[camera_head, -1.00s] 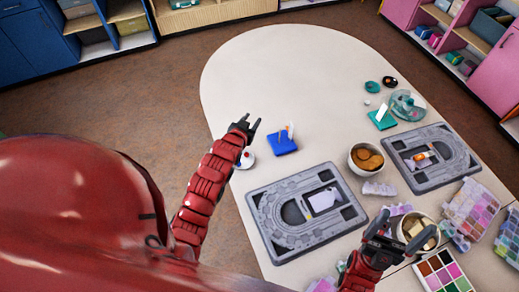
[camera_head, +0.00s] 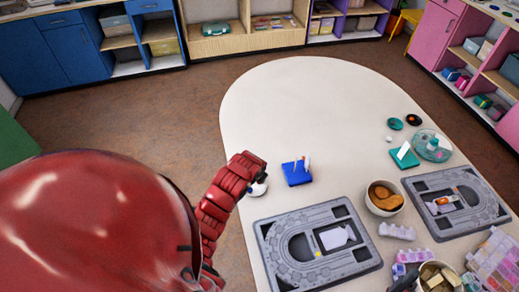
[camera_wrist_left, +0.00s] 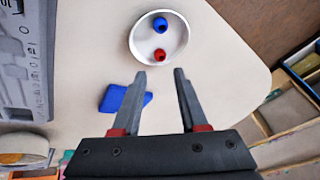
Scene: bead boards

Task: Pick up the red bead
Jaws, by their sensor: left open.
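The red bead (camera_wrist_left: 160,55) lies in a small white round dish (camera_wrist_left: 136,47), together with a blue bead (camera_wrist_left: 160,25). My left gripper (camera_wrist_left: 163,72) is open and empty in the left wrist view, its fingertips just short of the dish on the red bead's side. In the head view the dish (camera_head: 258,189) is partly covered by my left forearm and wrist, and the left fingers and the red bead are hidden.
A blue block-like holder (camera_head: 298,176) stands beside the dish, also seen in the left wrist view (camera_wrist_left: 124,99). A grey bead board (camera_head: 268,232) lies nearer me, another (camera_head: 418,185) to the right. A bowl (camera_head: 372,202) stands between them. The far table (camera_head: 290,100) is clear.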

